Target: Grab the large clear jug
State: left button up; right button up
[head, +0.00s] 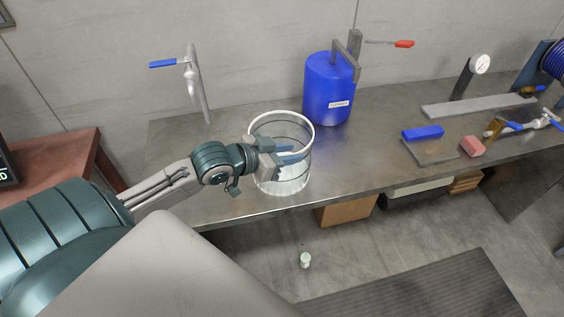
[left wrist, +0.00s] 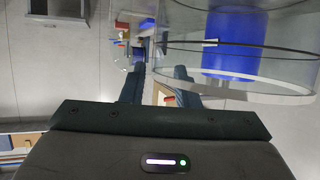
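The large clear jug (head: 284,182) stands upright on the metal bench, near its front edge. My left gripper (head: 289,154) reaches in from the left at the jug's upper part, and its fingers overlap the jug in the head view. In the left wrist view the fingers of the left gripper (left wrist: 158,84) are apart, and the jug (left wrist: 270,60) fills the upper right. The jug's left edge shows between the fingertips and the right finger overlaps its wall. I cannot tell whether either finger touches it. My right gripper is not in view.
A blue container (head: 326,90) stands behind the jug to the right. A tap with a blue lever (head: 192,80) rises at the back left. A blue block (head: 423,132), a pink block (head: 472,146) and a gauge (head: 480,64) sit further right. The bench (head: 370,150) is bare right of the jug.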

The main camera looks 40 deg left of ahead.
pick_arm(q)
jog(key=shift+w+d+f, duration=0.15)
jog(key=shift+w+d, duration=0.15)
jog(key=shift+w, duration=0.1)
grip_shut()
jog(key=shift+s+f, duration=0.15)
jog(key=shift+f, duration=0.05)
dwell(1.1)
